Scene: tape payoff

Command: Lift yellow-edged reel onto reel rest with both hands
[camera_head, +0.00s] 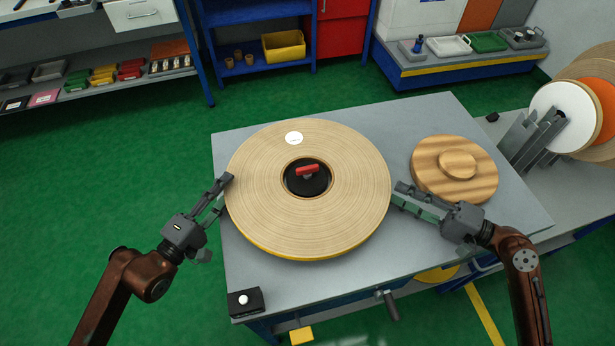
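The yellow-edged reel (340,225), a wide flat disc of pale tape with a white round label, lies flat at the table's middle. Its yellow edge shows along the near side. A black hub with a red handle (307,170) shows in its centre hole. My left gripper (224,190) is at the reel's left rim with its fingers apart. My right gripper (396,194) is at the right rim, fingers also apart. I cannot tell whether either touches the rim. A round wooden stepped block (432,174), possibly the reel rest, stands right of the reel.
The grey table (240,150) has a small black box with a white button (244,301) at its front left corner. A stand with upright discs (565,115) is at the right. Shelves with bins and a yellow crate (284,46) line the back.

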